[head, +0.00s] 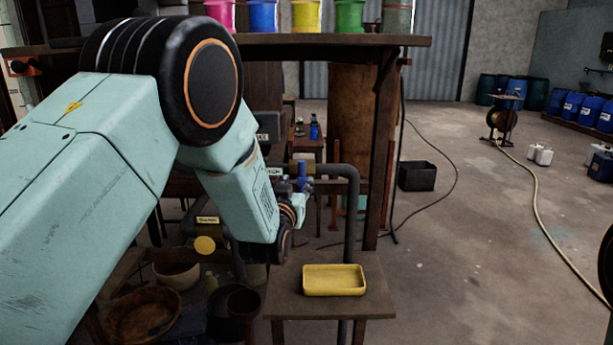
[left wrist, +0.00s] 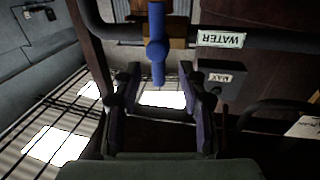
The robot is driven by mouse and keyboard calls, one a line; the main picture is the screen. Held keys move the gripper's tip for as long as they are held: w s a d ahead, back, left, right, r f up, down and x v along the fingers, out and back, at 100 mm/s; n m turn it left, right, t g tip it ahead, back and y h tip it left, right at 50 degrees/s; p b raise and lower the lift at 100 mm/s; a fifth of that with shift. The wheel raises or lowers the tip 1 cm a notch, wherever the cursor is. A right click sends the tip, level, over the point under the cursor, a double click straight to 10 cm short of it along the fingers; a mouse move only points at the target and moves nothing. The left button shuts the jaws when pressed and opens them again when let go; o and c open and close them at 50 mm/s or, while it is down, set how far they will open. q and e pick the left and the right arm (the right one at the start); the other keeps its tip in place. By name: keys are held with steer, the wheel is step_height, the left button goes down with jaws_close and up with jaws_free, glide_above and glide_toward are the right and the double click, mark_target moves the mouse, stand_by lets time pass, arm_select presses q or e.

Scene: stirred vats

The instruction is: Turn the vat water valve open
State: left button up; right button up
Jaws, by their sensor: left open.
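The water valve has a blue lever (left wrist: 157,50) on a dark pipe, beside an upside-down WATER label (left wrist: 220,39) in the left wrist view. My left gripper (left wrist: 159,84) is open, its two fingers apart. The lever's end appears between the fingertips in that picture; I cannot tell whether they touch it. In the head view the blue valve (head: 302,172) shows small at the grey pipe (head: 352,215), with my left gripper (head: 299,198) close below it and partly hidden by my wrist. My right gripper is not in view.
A MAX plate (left wrist: 222,78) sits right of the lever. A yellow tray (head: 334,281) lies on a small wooden stand by the pipe. Colored pots (head: 262,15) stand on the shelf above. Bowls (head: 140,315) lie below. Open floor with a hose (head: 550,230) is at right.

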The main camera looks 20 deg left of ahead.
mark_target(301, 178)
arm_select(q)
steer(key=w, duration=0.5)
steer(key=shift+w+a+p, duration=0.1)
steer(key=shift+p, duration=0.2)
steer(key=shift+a, duration=0.15)
steer(key=shift+w, duration=0.1)
steer(key=c, duration=0.4)
jaws_close()
